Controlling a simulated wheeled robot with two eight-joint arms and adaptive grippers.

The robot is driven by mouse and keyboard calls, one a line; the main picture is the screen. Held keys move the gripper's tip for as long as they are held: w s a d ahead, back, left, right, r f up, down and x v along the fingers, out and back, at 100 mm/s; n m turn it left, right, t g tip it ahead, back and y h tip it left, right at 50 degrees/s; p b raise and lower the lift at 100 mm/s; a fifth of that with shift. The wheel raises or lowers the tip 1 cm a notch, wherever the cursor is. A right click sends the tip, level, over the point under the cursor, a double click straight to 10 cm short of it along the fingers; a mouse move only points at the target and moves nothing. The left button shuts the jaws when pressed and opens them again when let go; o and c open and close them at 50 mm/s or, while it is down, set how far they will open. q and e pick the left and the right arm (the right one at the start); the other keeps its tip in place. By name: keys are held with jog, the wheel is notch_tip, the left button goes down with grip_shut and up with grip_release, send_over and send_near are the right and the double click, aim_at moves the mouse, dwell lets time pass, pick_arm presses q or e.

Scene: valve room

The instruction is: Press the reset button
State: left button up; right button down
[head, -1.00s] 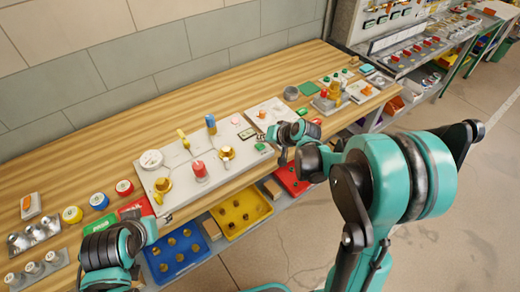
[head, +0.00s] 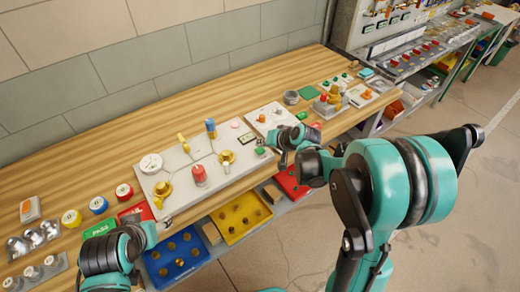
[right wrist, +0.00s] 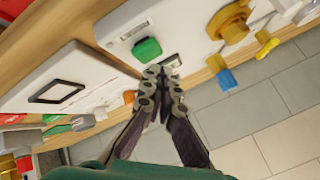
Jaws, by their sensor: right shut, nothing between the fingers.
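A green button (head: 260,151) sits on the front right corner of the white valve panel (head: 175,190) on the wooden bench. I take it for the reset button. In the right wrist view the green button (right wrist: 147,49) is a rounded block on the pale panel, just beyond my fingertips. My right gripper (head: 283,161) is by the bench's front edge, right of the button. In the right wrist view my right gripper (right wrist: 161,73) is shut and empty, its tips close to the button; I cannot tell whether they touch. My left gripper (head: 164,222) is mostly hidden by its wrist.
The panel carries a red valve (head: 200,174), a blue-handled valve (head: 211,128) and yellow valves. Another white panel (head: 266,114) stands to the right. Yellow (head: 230,232) and blue (head: 160,272) bins sit under the bench front. The bench's back strip is clear.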

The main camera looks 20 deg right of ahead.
aim_at(262, 151)
jog(key=shift+f, duration=0.1)
dwell(0.3)
jog(key=shift+f+b, duration=0.35)
jog(key=shift+b, duration=0.1)
jog(key=shift+f+b, duration=0.45)
jog(key=shift+f, duration=0.05)
dwell(0.5)
jog(key=shift+r, duration=0.1)
jog(key=shift+r+p, duration=0.7)
jog(key=shift+r, duration=0.2)
notch_tip(262, 151, up, 5)
jog(key=p, duration=0.4)
dwell(0.3)
